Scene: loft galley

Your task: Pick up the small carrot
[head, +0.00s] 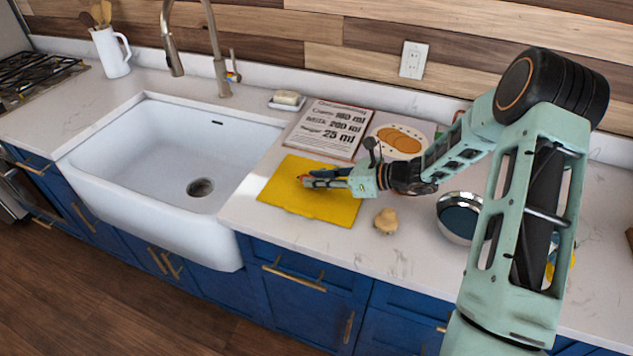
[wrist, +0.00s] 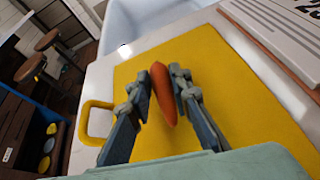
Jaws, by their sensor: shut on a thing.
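The small orange carrot (wrist: 163,92) is between the two fingers of my gripper (wrist: 163,88) in the wrist view, over the yellow cutting board (wrist: 225,110). The fingers are shut on it from both sides, and its tip sticks out beyond them. In the head view my gripper (head: 308,179) is low over the yellow board (head: 325,208). Only a small orange bit of the carrot (head: 305,178) shows there; my fingers hide the rest. I cannot tell whether the carrot touches the board.
A white sink (head: 190,150) lies left of the board. A beige lumpy item (head: 386,221) and a metal bowl (head: 455,217) stand to the right. The counter's front edge is close.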

